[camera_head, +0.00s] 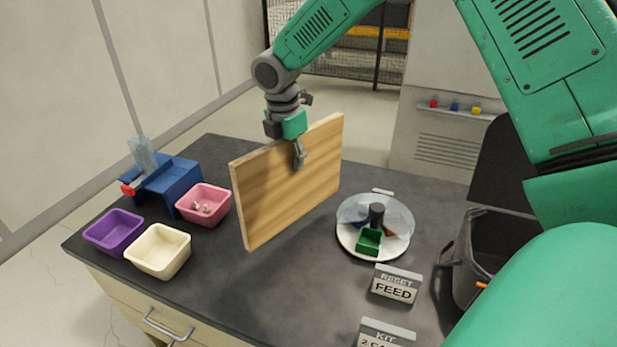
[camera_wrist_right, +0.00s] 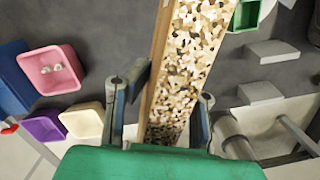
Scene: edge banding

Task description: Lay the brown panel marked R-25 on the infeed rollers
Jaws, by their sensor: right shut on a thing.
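My right gripper (camera_head: 299,155) is shut on a light brown wooden panel (camera_head: 290,185). It grips the panel by its upper edge and holds it upright over the dark table. In the right wrist view the panel's speckled edge (camera_wrist_right: 195,45) runs between the two fingers (camera_wrist_right: 172,92). No R-25 mark can be read on the faces in view. I cannot make out the infeed rollers for certain in the head view. My left gripper is not in view.
Pink (camera_head: 204,204), purple (camera_head: 114,232) and cream (camera_head: 158,250) bins and a blue device (camera_head: 165,183) stand at the left. A round tray (camera_head: 352,243) with a green box (camera_head: 369,241), a FEED sign (camera_head: 396,285) and a black bin (camera_head: 462,262) are at the right.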

